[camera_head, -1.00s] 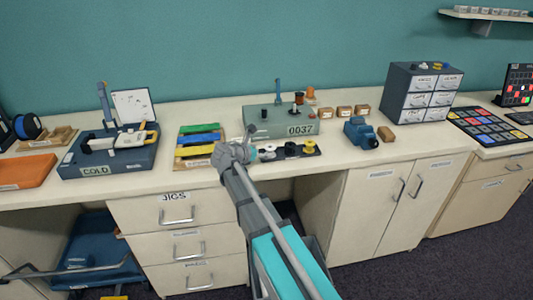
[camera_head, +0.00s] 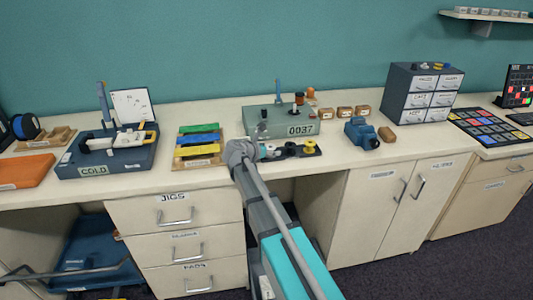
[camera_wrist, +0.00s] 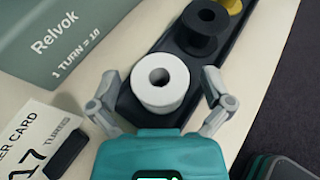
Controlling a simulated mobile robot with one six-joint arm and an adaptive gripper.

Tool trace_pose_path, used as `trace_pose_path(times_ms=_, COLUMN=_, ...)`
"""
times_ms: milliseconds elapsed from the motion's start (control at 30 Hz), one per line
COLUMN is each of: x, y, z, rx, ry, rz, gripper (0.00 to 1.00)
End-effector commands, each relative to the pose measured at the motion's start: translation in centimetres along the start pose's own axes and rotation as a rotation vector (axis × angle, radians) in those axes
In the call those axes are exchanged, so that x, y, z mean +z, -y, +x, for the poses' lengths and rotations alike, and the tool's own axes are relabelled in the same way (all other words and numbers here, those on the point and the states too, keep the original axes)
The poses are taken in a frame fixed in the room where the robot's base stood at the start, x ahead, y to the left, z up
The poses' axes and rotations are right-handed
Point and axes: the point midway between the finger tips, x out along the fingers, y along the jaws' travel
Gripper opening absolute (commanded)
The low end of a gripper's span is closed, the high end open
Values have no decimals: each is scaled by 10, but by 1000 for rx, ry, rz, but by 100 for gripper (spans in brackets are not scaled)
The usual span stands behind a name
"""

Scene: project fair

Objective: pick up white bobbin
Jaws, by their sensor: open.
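The white bobbin (camera_wrist: 160,84) stands upright at the near end of a dark tray (camera_wrist: 130,104) in the wrist view. My gripper (camera_wrist: 166,88) is open, with one finger on each side of the bobbin and small gaps showing. In the head view my gripper (camera_head: 258,150) is over the tray's left end, and the arm hides part of the tray. A black bobbin (camera_wrist: 202,28) stands beyond the white one, and a yellow bobbin (camera_wrist: 230,5) is past it at the picture's edge.
A grey-green winder box (camera_wrist: 62,36) marked Relvok stands left of the tray. A card (camera_wrist: 40,128) and a small black block (camera_wrist: 66,152) lie at lower left. Colored strips (camera_head: 198,138) lie left of my gripper. A blue device (camera_head: 361,132) stands to the right.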

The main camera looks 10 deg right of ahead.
Motion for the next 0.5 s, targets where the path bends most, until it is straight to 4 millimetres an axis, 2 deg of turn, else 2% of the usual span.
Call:
trace_pose_path(times_ms=367, x=0, y=0, z=0, rx=0, ry=0, rz=0, gripper=98)
trace_pose_path(times_ms=500, x=0, y=0, z=0, rx=0, ry=0, rz=0, gripper=72)
